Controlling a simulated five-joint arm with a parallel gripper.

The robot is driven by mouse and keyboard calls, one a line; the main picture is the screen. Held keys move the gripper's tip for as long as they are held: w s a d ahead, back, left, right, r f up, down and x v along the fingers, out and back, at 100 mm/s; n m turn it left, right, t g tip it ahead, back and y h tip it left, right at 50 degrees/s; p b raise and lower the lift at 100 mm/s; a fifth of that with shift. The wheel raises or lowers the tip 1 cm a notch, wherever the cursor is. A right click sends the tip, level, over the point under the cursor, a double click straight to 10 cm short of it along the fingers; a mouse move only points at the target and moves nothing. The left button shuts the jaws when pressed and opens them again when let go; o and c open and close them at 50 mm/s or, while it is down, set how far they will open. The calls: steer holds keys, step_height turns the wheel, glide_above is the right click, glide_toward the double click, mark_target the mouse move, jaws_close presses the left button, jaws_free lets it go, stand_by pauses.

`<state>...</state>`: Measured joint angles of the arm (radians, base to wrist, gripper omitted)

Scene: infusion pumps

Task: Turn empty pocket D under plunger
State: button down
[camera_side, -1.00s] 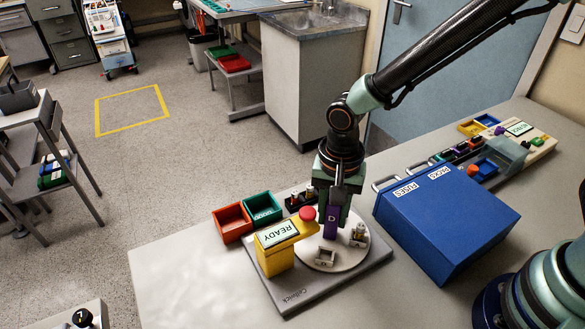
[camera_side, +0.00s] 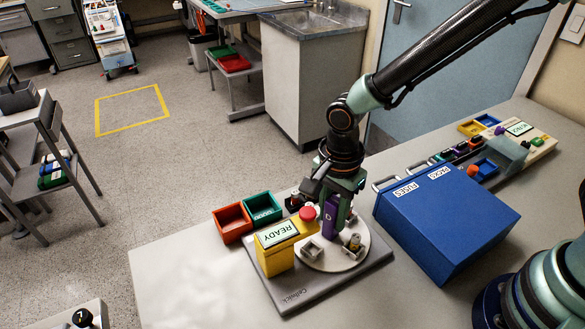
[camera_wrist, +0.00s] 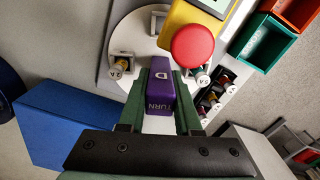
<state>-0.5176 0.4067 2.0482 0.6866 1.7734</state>
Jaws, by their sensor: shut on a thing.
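A purple block marked D and TURN (camera_wrist: 158,92) stands on the pale round turntable (camera_side: 335,262). My gripper (camera_wrist: 161,95) is shut on it, one green finger on each side; in the side view the purple block (camera_side: 330,214) shows between the fingers. The red-topped plunger (camera_side: 307,213) is on the yellow READY unit (camera_side: 276,247), at the turntable's left edge. One pocket (camera_side: 311,251) sits at the front left of the turntable, and another with a brass-coloured piece (camera_side: 353,245) at the front right. I cannot tell which pocket is D's.
A red bin (camera_side: 232,222) and a green bin (camera_side: 262,208) stand behind the READY unit. A dark rack of several small pieces (camera_wrist: 212,102) lies beside the turntable. A large blue box (camera_side: 447,222) stands close on the right. The table front left is clear.

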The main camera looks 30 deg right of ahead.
steer(key=shift+m, duration=1.8)
steer(key=c, duration=0.9)
jaws_free()
step_height(320, 180, up, 12)
steer(key=shift+r, duration=0.1)
